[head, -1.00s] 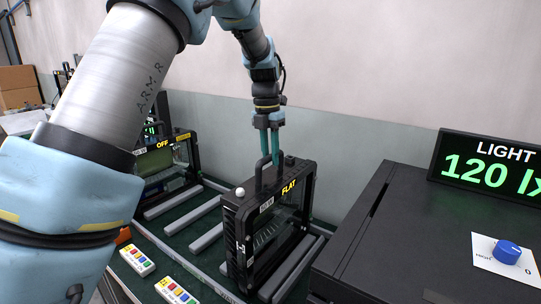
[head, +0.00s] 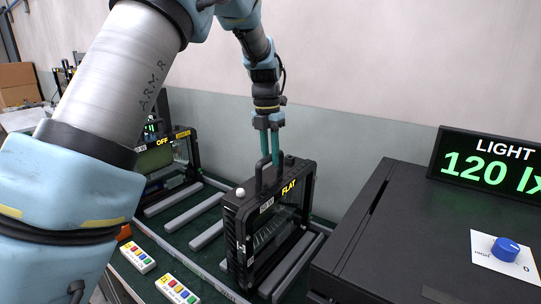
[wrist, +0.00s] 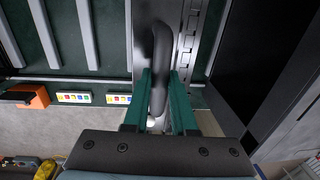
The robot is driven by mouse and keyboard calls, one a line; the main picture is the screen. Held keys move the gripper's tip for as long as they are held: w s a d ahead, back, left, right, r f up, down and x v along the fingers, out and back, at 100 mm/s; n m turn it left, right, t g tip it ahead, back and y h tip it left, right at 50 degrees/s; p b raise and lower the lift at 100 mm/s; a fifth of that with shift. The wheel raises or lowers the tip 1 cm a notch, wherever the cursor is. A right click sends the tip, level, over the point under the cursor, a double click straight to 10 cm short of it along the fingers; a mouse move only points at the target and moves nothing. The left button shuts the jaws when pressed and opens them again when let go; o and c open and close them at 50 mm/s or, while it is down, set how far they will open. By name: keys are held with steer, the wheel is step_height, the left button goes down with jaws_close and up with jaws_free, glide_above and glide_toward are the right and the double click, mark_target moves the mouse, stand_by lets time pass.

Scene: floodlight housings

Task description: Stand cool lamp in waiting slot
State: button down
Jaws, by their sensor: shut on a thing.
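A black floodlight housing marked FLAT (head: 262,222) stands upright among grey rails on the green bench at the centre of the head view. Whether its base touches the bench is hard to tell. My gripper (head: 271,150) is above it, with its teal fingers shut on the top handle; the handle also shows between the fingers in the wrist view (wrist: 160,75). A second housing marked OFF (head: 165,160) stands further left, partly hidden by my arm. No label in view reads "cool" or "waiting".
Grey rails (head: 205,235) divide the green bench, with bare strips between them. Button boxes (head: 178,290) lie along its front edge. A black cabinet (head: 365,250) stands close on the right, carrying a LIGHT 120 lx display (head: 490,170) and a blue knob (head: 505,249).

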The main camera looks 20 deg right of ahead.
steer(key=shift+s+f, duration=0.15)
steer(key=shift+f, duration=0.3)
stand_by(1.1)
steer(key=c, duration=1)
jaws_free()
steer(key=o, duration=0.4)
steer(key=shift+r, duration=0.1)
steer(key=shift+c, duration=0.2)
